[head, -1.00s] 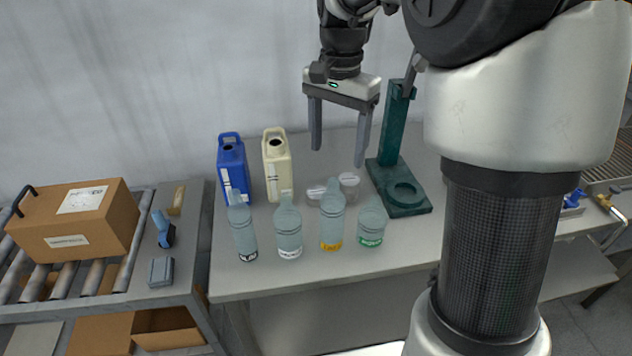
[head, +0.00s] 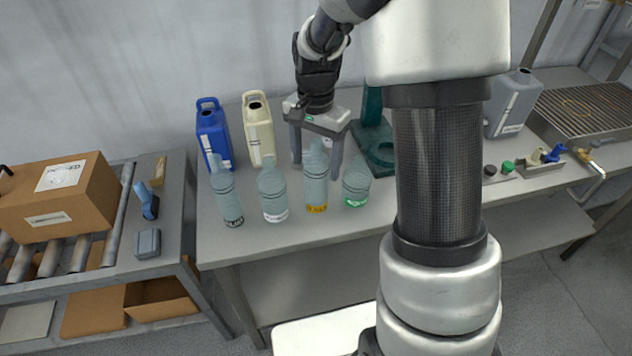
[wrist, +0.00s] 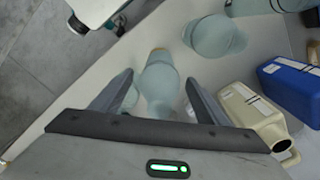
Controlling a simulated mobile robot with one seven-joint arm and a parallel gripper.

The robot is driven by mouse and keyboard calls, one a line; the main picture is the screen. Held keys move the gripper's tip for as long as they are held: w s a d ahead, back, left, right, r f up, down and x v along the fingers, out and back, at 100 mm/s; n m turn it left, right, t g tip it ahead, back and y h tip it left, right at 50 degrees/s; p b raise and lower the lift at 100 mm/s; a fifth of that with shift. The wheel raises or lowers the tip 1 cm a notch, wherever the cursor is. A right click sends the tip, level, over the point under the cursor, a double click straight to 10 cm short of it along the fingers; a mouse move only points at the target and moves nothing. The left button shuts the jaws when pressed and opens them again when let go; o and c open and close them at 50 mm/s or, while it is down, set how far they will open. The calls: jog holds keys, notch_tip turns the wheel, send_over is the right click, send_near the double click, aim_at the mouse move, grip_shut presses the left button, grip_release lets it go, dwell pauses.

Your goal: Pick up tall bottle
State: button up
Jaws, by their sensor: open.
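Several clear bluish bottles stand upright in a row on the grey table. The tall bottle with the orange label (head: 316,188) is third from the left in the head view. My gripper (head: 316,170) is open and points down at this bottle, with one finger on each side of its upper part in the head view. In the wrist view, a clear bottle (wrist: 160,88) shows between my open fingers (wrist: 159,79). I cannot tell whether the fingers touch it.
Bottles with black (head: 227,197), white (head: 272,195) and green (head: 356,185) labels stand close on either side. A blue jug (head: 214,135) and a cream jug (head: 259,132) stand behind. A green stand (head: 374,140) is behind right. The table's front strip is clear.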

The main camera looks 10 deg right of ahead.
jog(key=shift+f, duration=0.55)
jog(key=c, duration=1.4)
jog(key=shift+r, duration=0.15)
